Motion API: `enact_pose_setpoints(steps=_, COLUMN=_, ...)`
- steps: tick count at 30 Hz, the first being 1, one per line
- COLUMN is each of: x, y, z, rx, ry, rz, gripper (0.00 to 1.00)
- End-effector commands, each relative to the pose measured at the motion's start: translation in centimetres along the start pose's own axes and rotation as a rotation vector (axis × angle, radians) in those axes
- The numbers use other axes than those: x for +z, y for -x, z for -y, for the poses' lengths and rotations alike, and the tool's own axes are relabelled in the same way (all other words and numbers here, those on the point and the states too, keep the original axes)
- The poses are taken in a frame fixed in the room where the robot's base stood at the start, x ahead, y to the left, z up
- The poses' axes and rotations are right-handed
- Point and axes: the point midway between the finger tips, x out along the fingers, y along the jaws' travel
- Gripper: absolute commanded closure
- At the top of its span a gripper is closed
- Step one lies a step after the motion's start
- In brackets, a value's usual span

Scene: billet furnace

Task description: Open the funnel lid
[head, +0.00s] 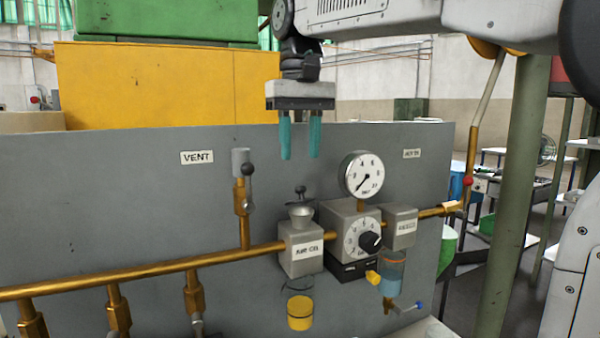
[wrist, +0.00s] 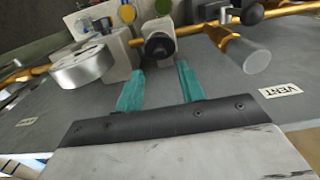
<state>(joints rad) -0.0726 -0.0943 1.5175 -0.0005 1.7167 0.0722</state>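The funnel (head: 300,213) is a small grey metal cone on top of a grey box on the brass pipe. Its lid (head: 301,201) sits on the funnel mouth and carries a black ball knob (head: 300,189). In the wrist view the knob (wrist: 159,46) shows just beyond the fingertips, roughly between them; it hides much of the lid and funnel. My gripper (head: 300,157) is open and empty, with two teal fingers pointing down above the knob, apart from it in the head view. The fingers (wrist: 160,68) also show in the wrist view.
A round pressure gauge (head: 362,175) stands close to the right of the funnel, above a dial box (head: 352,236). A vent valve with a black-knobbed lever (head: 248,170) rises to the left. A grey panel (head: 100,210) stands behind.

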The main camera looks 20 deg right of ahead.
Motion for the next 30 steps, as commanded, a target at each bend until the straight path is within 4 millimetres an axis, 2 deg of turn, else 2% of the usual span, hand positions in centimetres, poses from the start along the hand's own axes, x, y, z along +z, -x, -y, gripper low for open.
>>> enact_pose_setpoints(steps=6, x=0.1, y=-3.5, z=0.0, rx=0.000, ry=0.000, rz=0.004, gripper=0.61)
enact_pose_setpoints(steps=12, x=0.1, y=-6.0, z=0.0, rx=0.000, ry=0.000, rz=0.003, gripper=0.61)
enact_pose_setpoints(steps=23, x=0.0, y=-6.8, z=0.0, rx=0.000, ry=0.000, rz=0.001, gripper=0.61)
enact_pose_setpoints(steps=26, x=0.0, y=-6.8, z=0.0, rx=0.000, ry=0.000, rz=0.001, gripper=0.84)
enact_pose_setpoints(steps=27, x=0.0, y=-6.8, z=0.0, rx=0.000, ry=0.000, rz=0.001, gripper=0.95)
enact_pose_setpoints(steps=28, x=0.0, y=-6.8, z=0.0, rx=0.000, ry=0.000, rz=0.001, gripper=1.00)
enact_pose_setpoints(steps=30, x=0.0, y=-6.8, z=0.0, rx=0.000, ry=0.000, rz=0.001, gripper=1.00)
